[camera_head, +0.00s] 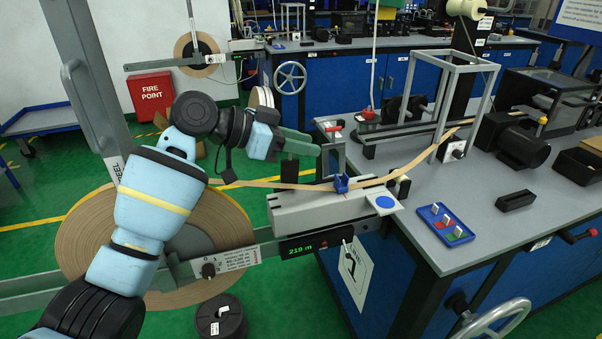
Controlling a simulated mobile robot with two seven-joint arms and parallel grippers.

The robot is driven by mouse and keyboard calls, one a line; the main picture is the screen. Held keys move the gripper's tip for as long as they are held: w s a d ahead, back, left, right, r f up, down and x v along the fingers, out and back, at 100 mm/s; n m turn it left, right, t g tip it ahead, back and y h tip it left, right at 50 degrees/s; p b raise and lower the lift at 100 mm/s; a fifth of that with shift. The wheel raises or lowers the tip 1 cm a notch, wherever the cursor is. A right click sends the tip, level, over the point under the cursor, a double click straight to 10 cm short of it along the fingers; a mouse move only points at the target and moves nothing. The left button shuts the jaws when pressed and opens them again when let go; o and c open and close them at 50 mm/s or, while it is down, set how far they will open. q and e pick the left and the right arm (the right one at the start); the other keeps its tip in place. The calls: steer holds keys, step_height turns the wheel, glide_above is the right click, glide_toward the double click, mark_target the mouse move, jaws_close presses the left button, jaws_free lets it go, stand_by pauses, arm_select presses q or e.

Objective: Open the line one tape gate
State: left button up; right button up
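A tan tape (270,184) runs from the large reel (105,235) across a grey block (325,208) at the bench's left end, then rises to the right. A grey upright bracket (341,160) stands on this block, with a small blue piece (341,184) at the tape; this seems to be the tape gate. Whether it is open or closed I cannot tell. My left gripper (310,147) has green fingers pointing right, close to the bracket's left side. Contact and the finger gap are unclear. My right gripper is not in view.
A display reading 219 m (303,246) is below the block. A blue tray (445,225) with coloured pieces and a black holder (515,200) sit on the grey bench (440,190). A grey frame (440,90) stands behind. A handwheel (495,320) is at the front.

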arm_select(q)
steer(key=s+r, duration=0.1)
steer(key=s, duration=1)
steer(key=shift+s, duration=0.35)
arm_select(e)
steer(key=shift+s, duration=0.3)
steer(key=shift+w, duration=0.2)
